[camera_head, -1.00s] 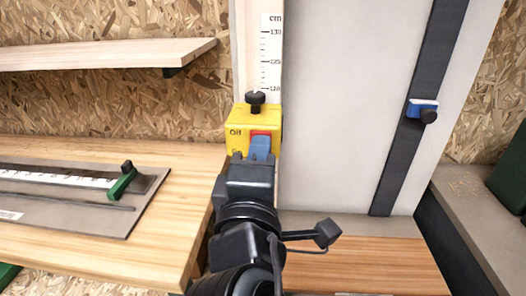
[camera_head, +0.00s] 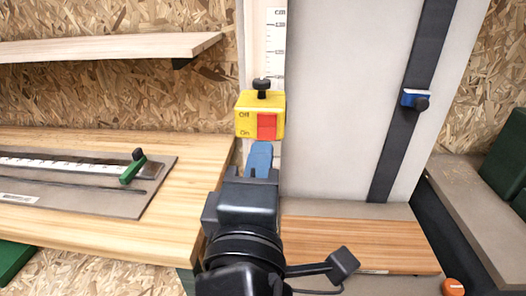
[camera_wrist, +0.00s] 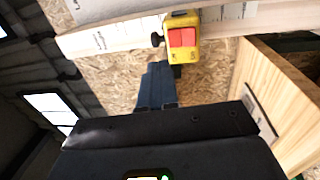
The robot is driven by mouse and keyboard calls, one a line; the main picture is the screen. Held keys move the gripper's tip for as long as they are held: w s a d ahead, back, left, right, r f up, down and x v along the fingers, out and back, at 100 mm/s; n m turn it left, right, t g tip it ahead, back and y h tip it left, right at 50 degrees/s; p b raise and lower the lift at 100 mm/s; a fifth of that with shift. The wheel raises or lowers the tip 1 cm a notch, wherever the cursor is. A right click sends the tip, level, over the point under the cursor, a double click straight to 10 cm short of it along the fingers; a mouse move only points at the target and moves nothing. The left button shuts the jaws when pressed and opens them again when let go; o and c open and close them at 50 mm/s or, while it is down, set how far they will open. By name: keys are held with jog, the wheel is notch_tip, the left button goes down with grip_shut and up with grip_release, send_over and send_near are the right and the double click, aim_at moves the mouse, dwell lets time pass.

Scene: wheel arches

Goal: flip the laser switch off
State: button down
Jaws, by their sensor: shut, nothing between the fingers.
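The laser switch is a red rocker (camera_head: 267,126) on the front of a yellow box (camera_head: 246,118), with "Off" printed above "On" at its left. A black knob (camera_head: 262,87) sits on top of the box. The box is on the white ruler strip. My gripper (camera_head: 260,150) has blue fingers, shut and empty, just below the box in the head view and apart from the rocker as far as I can tell. In the wrist view the red rocker (camera_wrist: 183,37) shows whole, and the fingers (camera_wrist: 157,75) are beside it. Which way the rocker is tilted is unclear.
A wooden table (camera_head: 160,228) at left holds a metal plate with a green clamp (camera_head: 132,170). A wooden shelf (camera_head: 100,48) is above. A grey panel with a dark rail and blue slider (camera_head: 412,98) stands right of the box. A lower wooden surface (camera_head: 350,240) lies below the panel.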

jog(key=shift+s+r, duration=0.15)
jog(key=shift+s, duration=0.8)
jog(key=shift+s+r, duration=0.1)
jog(key=shift+s, duration=0.85)
jog(key=s+d+f+m+g+y, duration=0.2)
jog(key=s+d+f, duration=0.3)
jog(key=f, duration=0.5)
jog(key=s+d+f+m+g+y, duration=0.1)
jog(key=s+d+f+g+y, duration=0.15)
jog(key=d+f, duration=0.6)
jog(key=s+d+m+h, duration=0.1)
jog(key=s+d+m, duration=0.2)
jog(key=s+m, duration=0.2)
jog(key=s+d+f+m+h, duration=0.1)
jog(key=s+d+m, duration=0.2)
jog(key=s, duration=0.6)
jog(key=s+d+m+h, duration=0.1)
jog(key=s+d+m, duration=0.3)
jog(key=s+m, duration=0.2)
jog(key=shift+s+f+m, duration=0.3)
jog(key=shift+s, duration=0.3)
jog(key=shift+h, duration=0.25)
